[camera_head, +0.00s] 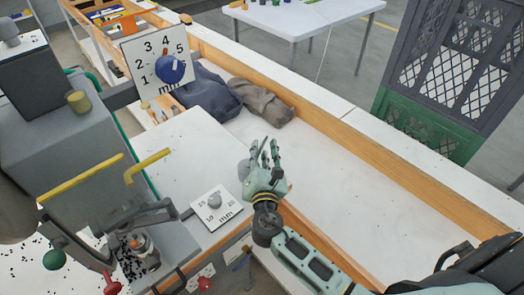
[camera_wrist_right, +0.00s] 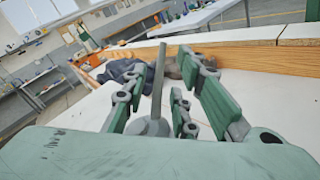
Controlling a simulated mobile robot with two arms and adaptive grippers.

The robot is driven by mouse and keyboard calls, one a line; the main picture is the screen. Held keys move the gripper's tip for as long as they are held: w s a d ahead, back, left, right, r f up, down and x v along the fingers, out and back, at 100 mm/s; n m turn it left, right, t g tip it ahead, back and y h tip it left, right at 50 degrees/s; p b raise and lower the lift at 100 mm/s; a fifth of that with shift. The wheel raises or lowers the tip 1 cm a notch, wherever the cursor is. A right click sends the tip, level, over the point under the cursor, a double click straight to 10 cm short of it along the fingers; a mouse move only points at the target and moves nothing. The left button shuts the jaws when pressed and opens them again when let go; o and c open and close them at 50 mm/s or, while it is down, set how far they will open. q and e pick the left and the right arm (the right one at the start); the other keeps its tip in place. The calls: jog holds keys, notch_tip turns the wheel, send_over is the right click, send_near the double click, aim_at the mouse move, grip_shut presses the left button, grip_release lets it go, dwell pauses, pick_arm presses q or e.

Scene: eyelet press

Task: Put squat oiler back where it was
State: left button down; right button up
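The squat oiler (camera_wrist_right: 150,126) is a grey, low, round-bodied can with a thin upright spout. In the right wrist view it shows in the gap between the fingers of my right gripper (camera_wrist_right: 165,95). In the head view, the oiler (camera_head: 243,169) is partly hidden behind the hand, near the right edge of the white worktop. My right gripper (camera_head: 268,160) has green-padded fingers spread apart and looks open. I cannot tell whether any finger touches the oiler. My left gripper is not in view.
The grey press (camera_head: 70,125) with yellow handles stands at left. A dial plate (camera_head: 215,205) lies on the worktop; a larger dial plate (camera_head: 160,60) stands upright behind. Dark cloth bags (camera_head: 215,92) lie at the back. The wood-edged white bench (camera_head: 330,190) at right is clear.

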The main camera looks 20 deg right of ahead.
jog(key=shift+r+p, duration=0.3)
jog(key=shift+r, duration=0.05)
jog(key=b+v, duration=0.1)
jog(key=v, duration=0.4)
jog(key=b+v, duration=0.2)
jog(key=v, duration=0.4)
jog(key=shift+f, duration=0.2)
jog(key=shift+s+a+r, duration=0.15)
jog(key=shift+s, duration=0.4)
